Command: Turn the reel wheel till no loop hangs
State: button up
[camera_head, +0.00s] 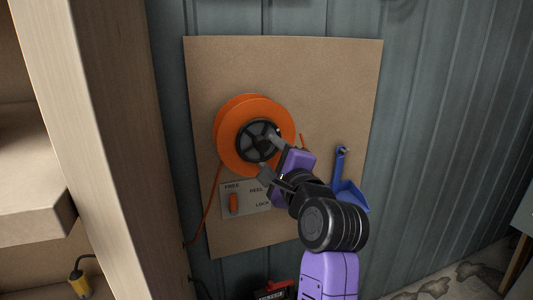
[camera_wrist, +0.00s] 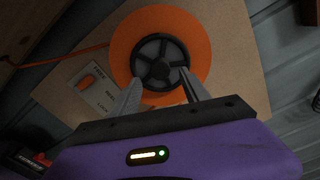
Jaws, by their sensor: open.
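The orange reel (camera_head: 228,133) is mounted on a brown board on the wall, with a black spoked wheel (camera_head: 257,141) at its centre. The wrist view shows the reel (camera_wrist: 124,46) and the spoked wheel (camera_wrist: 160,62) face on. My gripper (camera_head: 268,152) is open in front of the wheel's lower right part. In the wrist view its fingers (camera_wrist: 160,92) straddle the wheel's lower edge; I cannot tell whether they touch it. An orange cord (camera_head: 213,203) runs from the reel's left side down to the lower left, fairly straight. The arm hides the area below right of the reel.
Below the reel is a plate marked FREE, REEL and LOCK with an orange switch (camera_head: 234,203) near FREE. A blue scoop-like tool (camera_head: 344,180) hangs right of my arm. A wooden shelf (camera_head: 110,130) stands close on the left. A red and black object (camera_head: 272,291) lies low.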

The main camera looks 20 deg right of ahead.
jog(key=s, duration=0.3)
dwell(0.5)
notch_tip(320, 180, up, 5)
jog(key=s+n+t+h, duration=0.1)
jog(key=s+n+t, duration=0.2)
jog(key=n, duration=0.3)
jog(key=s+f+n+g, duration=0.2)
jog(key=s+f+n, duration=0.3)
jog(key=s+f, duration=0.6)
jog(key=s+f+n+g, duration=0.2)
jog(key=s+f+n, duration=0.3)
jog(key=s+f, duration=0.5)
jog(key=s+f+n+g+y, duration=0.1)
jog(key=s+f+n, duration=0.5)
jog(key=s, duration=1.7)
notch_tip(320, 180, down, 6)
jog(key=shift+s+r+g, duration=0.15)
jog(key=shift+s+g, duration=0.1)
jog(key=shift+g, duration=0.35)
